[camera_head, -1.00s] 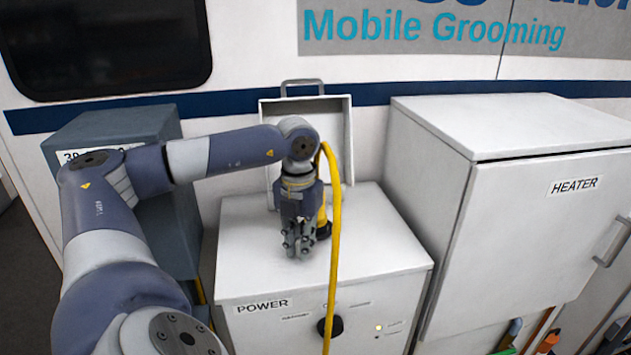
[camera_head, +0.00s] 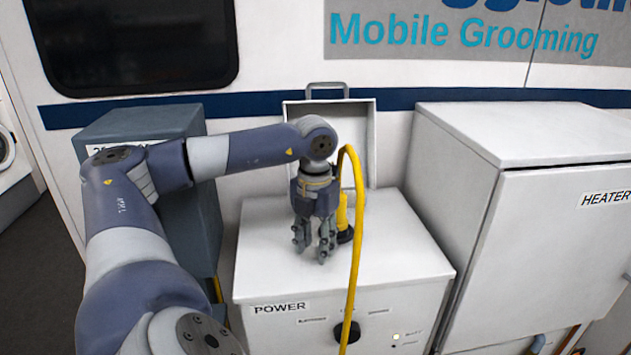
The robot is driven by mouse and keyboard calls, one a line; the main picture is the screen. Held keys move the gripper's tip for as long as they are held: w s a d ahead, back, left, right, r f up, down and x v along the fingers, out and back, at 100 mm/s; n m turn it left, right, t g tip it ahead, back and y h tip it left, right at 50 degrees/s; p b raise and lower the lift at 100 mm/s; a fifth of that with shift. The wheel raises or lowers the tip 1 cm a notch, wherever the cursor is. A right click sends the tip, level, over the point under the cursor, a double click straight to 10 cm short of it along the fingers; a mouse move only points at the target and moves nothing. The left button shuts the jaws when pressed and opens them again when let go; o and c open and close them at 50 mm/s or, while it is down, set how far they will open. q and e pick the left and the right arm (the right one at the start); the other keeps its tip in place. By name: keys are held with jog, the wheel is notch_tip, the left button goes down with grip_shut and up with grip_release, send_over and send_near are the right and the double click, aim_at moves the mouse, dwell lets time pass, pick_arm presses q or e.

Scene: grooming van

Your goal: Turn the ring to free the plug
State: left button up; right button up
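The yellow plug (camera_head: 342,211) stands upright on top of the white POWER box (camera_head: 393,262), with a dark ring (camera_head: 345,236) around its base. A yellow cable (camera_head: 356,262) loops up from the plug and hangs down over the box's front. My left gripper (camera_head: 314,249) points down over the box top, just left of the plug. Its fingers are spread with nothing seen between them. The gripper hides part of the plug's left side, and I cannot tell whether it touches the ring. My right gripper is out of view.
A raised lid (camera_head: 358,128) with a handle stands behind the plug. A black knob (camera_head: 347,331) and a small light are on the box's front. A white HEATER cabinet (camera_head: 538,235) stands to the right and a dark grey box (camera_head: 140,122) to the left. The front box top is clear.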

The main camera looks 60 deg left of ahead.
aim_at(315, 243)
pick_arm(q)
notch_tip(315, 243, up, 7)
jog(key=shift+r, duration=0.2)
dwell(0.5)
dwell(0.4)
